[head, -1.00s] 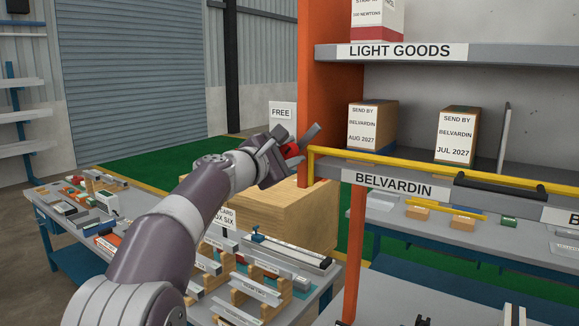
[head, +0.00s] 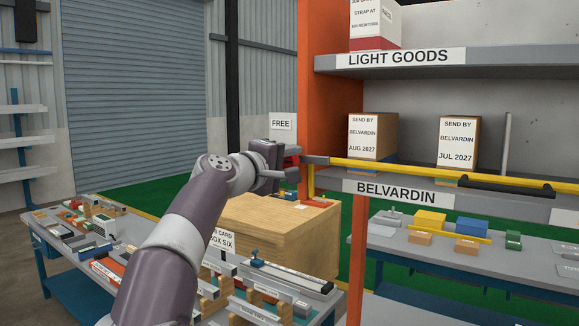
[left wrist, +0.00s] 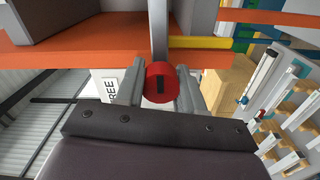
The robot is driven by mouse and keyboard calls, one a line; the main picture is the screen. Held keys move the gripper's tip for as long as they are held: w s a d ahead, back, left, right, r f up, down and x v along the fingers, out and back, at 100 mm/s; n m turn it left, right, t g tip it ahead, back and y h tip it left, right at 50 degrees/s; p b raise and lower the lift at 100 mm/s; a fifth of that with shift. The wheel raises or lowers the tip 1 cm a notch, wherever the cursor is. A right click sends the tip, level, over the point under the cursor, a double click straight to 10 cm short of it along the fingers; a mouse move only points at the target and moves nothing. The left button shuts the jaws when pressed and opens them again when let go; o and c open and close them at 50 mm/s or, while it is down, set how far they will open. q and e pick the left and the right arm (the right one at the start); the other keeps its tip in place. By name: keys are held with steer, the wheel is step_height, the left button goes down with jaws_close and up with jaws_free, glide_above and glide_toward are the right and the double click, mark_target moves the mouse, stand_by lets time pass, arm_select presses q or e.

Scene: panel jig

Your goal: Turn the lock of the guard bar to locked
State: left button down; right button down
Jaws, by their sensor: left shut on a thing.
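The yellow guard bar (head: 430,173) runs along the front of the shelf, with a black handle (head: 505,185) on it. In the left wrist view the lock is a round red knob (left wrist: 160,82) with a dark mark upright in that picture. My left gripper (head: 293,167) is at the left end of the bar, beside the orange post. In the left wrist view its two fingers (left wrist: 160,90) stand on either side of the red knob, shut on it. In the head view the gripper mostly hides the knob. My right gripper is not in view.
A FREE sign (head: 283,122) stands just behind the gripper by the orange post (head: 325,110). Two cartons (head: 372,140) sit on the shelf behind the bar. A wooden box (head: 270,225) and a cluttered table (head: 80,255) lie below my arm.

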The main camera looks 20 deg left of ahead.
arm_select(q)
steer(key=shift+m, duration=0.4)
steer(key=c, duration=0.9)
jaws_free()
steer(key=shift+o, duration=1)
steer(key=shift+a, duration=0.15)
steer(key=b+v, duration=0.6)
steer(key=v, duration=0.6)
steer(key=shift+s+b, duration=0.25)
steer(key=shift+b, duration=0.05)
steer(key=shift+a, duration=0.15)
